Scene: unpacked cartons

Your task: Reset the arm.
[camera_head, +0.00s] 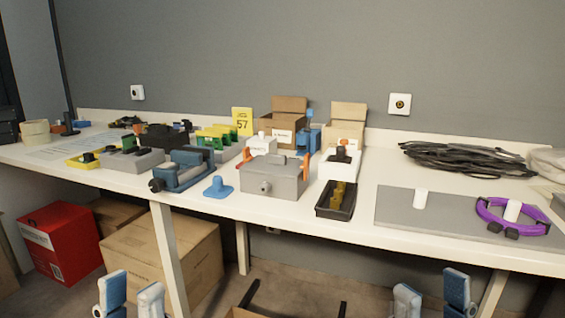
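My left gripper (131,295) is at the bottom left, below the front edge of the white table (330,222). Its two blue-and-white fingers point up and stand apart, with nothing between them. My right gripper (431,298) is at the bottom right, also below the table edge. Its fingers are wide apart and empty. Both arms are mostly out of view below the picture. Neither gripper touches anything that I can see.
The table holds a grey box (275,178), a blue vise-like device (185,171), a black tray (336,200), a purple cable ring (512,217) on a grey plate (445,212) and black cables (465,159). Underneath stand a red box (58,243) and a brown carton (165,255).

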